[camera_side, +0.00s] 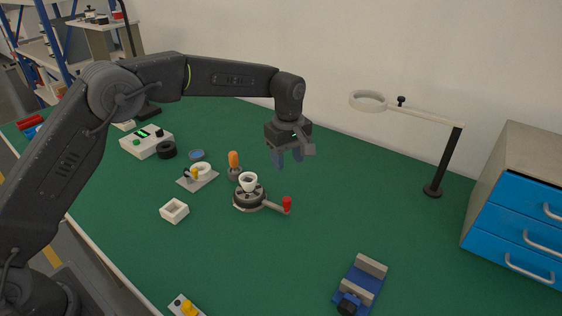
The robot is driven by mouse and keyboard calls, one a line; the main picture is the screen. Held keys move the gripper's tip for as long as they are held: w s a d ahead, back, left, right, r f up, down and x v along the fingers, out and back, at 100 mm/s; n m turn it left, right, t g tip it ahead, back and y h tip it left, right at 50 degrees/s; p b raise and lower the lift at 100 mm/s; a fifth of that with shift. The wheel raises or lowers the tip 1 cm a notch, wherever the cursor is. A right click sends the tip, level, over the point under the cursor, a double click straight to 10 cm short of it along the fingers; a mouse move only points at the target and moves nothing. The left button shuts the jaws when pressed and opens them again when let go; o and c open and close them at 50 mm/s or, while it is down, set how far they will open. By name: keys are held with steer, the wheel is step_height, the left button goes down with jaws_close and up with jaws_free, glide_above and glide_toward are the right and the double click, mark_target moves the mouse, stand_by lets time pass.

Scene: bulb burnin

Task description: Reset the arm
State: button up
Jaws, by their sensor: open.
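My gripper (288,160) points down over the middle of the green bench. Its fingers are open and apart, with nothing seen between them. It hangs above and slightly right of a round dark fixture (249,200) that carries a white cup-like piece (248,181) and a lever with a red knob (287,204). The gripper appears clear of these things.
An orange-handled tool (234,162) stands beside the fixture. A small white box (174,211), a plate with a white ring (201,171) and a power supply (146,141) are left. A blue vise (361,284) is front right. A ring lamp (369,100) and drawers (520,205) stand right.

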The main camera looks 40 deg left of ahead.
steer(key=s+a+r+m+t, duration=0.1)
steer(key=s+a+r+m, duration=0.2)
steer(key=s+r, duration=0.4)
steer(key=s+a+r+m+t, duration=0.2)
steer(key=s+r+m, duration=0.1)
steer(key=s+r, duration=0.4)
steer(key=s+a+f+m+t, duration=0.1)
steer(key=s+a+m, duration=0.1)
steer(key=s, duration=0.8)
steer(key=s+a+f+m+t, duration=0.1)
steer(key=s+m, duration=0.4)
steer(key=s, duration=0.5)
steer(key=shift+s+a+m+t, duration=0.25)
steer(key=shift+a+m+t, duration=0.05)
steer(key=shift+a, duration=0.2)
